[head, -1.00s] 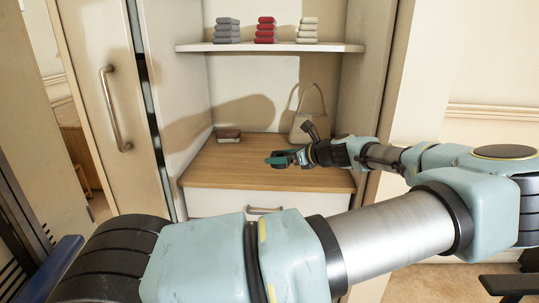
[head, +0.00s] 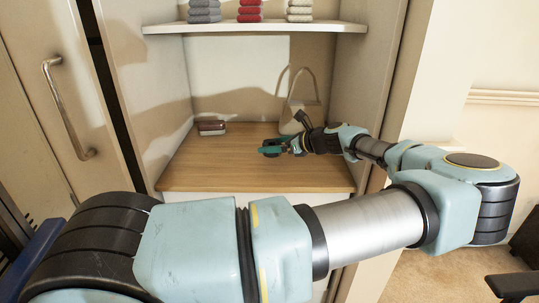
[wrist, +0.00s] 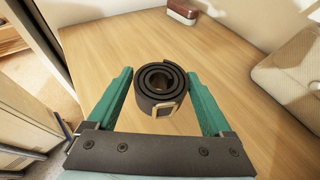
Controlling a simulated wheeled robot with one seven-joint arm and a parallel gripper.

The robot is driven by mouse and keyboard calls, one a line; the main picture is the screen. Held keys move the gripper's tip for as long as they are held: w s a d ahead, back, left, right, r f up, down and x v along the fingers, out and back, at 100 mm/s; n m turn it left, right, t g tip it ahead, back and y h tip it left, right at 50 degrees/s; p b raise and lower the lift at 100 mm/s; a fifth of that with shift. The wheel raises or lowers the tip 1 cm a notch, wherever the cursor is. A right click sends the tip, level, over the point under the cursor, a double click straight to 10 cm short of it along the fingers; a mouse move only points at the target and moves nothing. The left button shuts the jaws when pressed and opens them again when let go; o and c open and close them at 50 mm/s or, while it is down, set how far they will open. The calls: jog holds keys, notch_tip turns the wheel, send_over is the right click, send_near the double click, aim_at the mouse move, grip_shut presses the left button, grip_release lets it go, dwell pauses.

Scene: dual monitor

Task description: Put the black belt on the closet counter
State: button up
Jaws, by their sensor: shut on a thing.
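The black belt (wrist: 161,88) is rolled into a coil with a metal buckle on its near side, seen in the wrist view. It sits between the teal fingers of my gripper (wrist: 160,78), which is shut on it. In the head view my gripper (head: 270,148) is low over the wooden closet counter (head: 215,173), near its middle. The counter also shows in the wrist view (wrist: 100,60). I cannot tell whether the belt touches the counter. The belt is mostly hidden by the fingers in the head view.
A beige handbag (head: 296,118) stands at the back right, close behind my gripper. A shelf (head: 260,27) with folded towels is above. The counter's front left is clear.

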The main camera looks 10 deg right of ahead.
aim_at(273, 169)
jog(key=shift+f+p, duration=0.5)
jog(key=shift+f, duration=2.3)
jog(key=o, duration=1.2)
jog(key=shift+f, duration=0.1)
jog(key=shift+r, duration=0.2)
jog(key=p+v, duration=0.2)
jog(key=v, duration=0.4)
jog(key=shift+s+d+r, duration=0.1)
jog(key=shift+d, duration=0.05)
jog(key=shift+s+d+r, duration=0.15)
jog(key=shift+s+d, duration=0.2)
jog(key=shift+s, duration=0.05)
